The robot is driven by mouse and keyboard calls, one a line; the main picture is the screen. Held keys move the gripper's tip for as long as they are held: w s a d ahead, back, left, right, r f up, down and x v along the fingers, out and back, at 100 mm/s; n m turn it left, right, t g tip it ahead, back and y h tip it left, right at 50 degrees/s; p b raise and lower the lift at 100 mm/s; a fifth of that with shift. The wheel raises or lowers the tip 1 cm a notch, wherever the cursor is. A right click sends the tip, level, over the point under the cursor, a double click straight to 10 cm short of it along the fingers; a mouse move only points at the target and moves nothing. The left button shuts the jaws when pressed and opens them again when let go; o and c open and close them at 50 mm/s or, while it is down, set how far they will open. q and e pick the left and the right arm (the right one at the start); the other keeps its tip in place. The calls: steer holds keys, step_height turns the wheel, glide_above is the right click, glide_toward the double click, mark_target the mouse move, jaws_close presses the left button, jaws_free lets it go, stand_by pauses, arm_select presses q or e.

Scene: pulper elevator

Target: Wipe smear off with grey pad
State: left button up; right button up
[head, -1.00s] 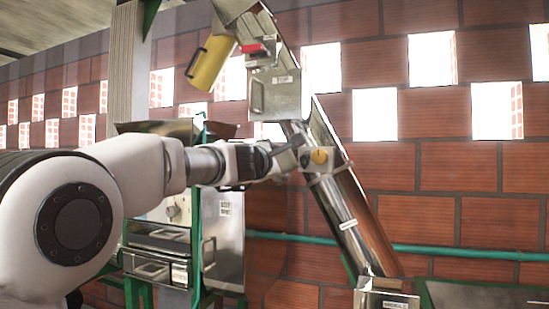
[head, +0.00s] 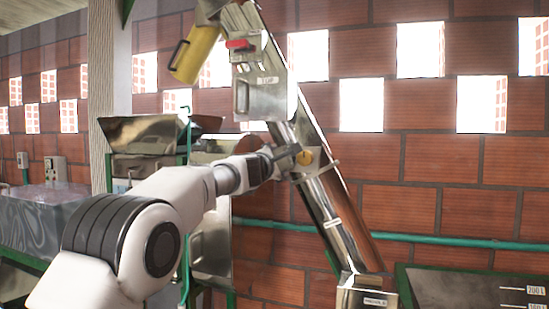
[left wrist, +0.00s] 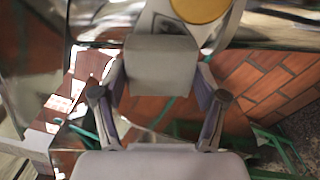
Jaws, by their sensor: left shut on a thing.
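My left gripper (head: 283,160) reaches in from the left, beside the steel elevator tube (head: 322,195). In the left wrist view its two fingers (left wrist: 160,95) are closed on a grey pad (left wrist: 162,65), a flat block held between the tips. A round yellow disc (head: 305,157) sits on the tube just right of the fingertips; it also shows above the pad in the left wrist view (left wrist: 200,8). I cannot tell whether the pad touches the steel. I cannot make out a smear in either view. My right gripper is not in view.
A steel box (head: 264,92) with a red handle (head: 238,44) and a yellow cylinder (head: 194,53) are above the gripper. A steel hopper (head: 155,132) stands behind my arm. A dark tank (head: 470,290) is at lower right, and a green pipe (head: 430,239) runs along the brick wall.

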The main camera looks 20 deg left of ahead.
arm_select(q)
steer(key=shift+w+p, duration=0.5)
steer(key=shift+p, duration=0.1)
stand_by(0.5)
